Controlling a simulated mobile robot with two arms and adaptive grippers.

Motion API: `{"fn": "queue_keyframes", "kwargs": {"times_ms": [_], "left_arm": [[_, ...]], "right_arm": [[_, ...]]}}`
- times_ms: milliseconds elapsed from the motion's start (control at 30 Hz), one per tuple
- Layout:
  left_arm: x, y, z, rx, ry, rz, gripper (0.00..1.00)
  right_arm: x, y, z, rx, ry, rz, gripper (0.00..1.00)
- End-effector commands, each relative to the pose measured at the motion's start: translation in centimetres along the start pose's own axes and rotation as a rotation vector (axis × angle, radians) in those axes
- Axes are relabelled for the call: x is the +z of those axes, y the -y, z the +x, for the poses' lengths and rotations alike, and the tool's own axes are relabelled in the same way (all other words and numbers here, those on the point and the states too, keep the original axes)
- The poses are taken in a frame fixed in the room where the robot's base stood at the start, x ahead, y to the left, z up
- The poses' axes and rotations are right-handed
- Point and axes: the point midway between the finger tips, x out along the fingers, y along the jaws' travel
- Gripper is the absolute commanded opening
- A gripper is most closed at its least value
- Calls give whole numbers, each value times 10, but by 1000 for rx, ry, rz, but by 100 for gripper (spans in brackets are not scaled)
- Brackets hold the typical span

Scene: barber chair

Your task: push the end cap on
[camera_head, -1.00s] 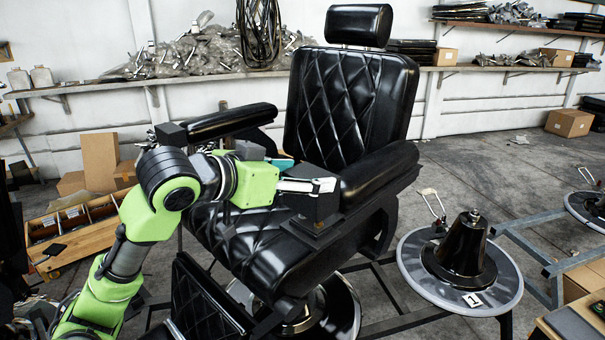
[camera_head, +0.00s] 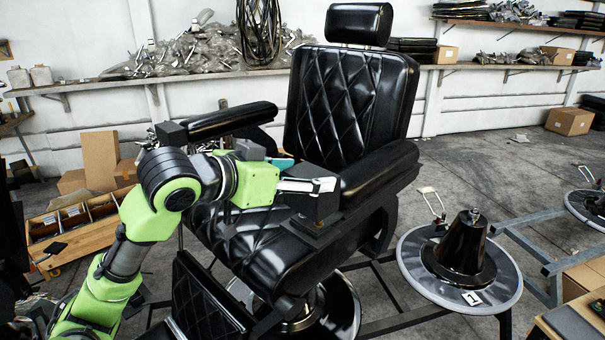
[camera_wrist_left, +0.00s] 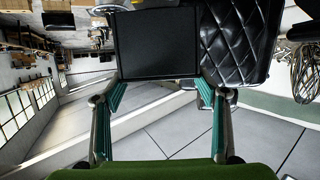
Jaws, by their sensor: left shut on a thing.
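The end cap (camera_head: 318,204) is a black block at the front end of the chair's right-hand padded armrest (camera_head: 378,168) in the head view. My left gripper (camera_head: 308,186) is shut on it, with its fingers around the block. In the left wrist view the cap (camera_wrist_left: 157,46) shows as a dark square face between the two green-padded fingertips (camera_wrist_left: 158,88). The cap looks in line with the armrest and close against it; I cannot tell whether a gap is left. My right gripper is not in view.
The black barber chair's quilted backrest (camera_head: 350,100) stands behind the cap. The other armrest (camera_head: 230,121) has a similar block (camera_head: 171,133) at its front. A round base with a black cone (camera_head: 465,245) stands at right. An open wooden drawer box (camera_head: 75,238) lies at left.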

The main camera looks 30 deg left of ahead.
Motion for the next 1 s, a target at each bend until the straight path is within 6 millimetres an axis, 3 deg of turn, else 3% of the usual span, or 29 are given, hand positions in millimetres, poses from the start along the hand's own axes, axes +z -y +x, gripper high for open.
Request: {"fn": "queue_keyframes", "kwargs": {"times_ms": [1000], "left_arm": [[8,0,3,0,-1,0,41]], "right_arm": [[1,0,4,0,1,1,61]]}}
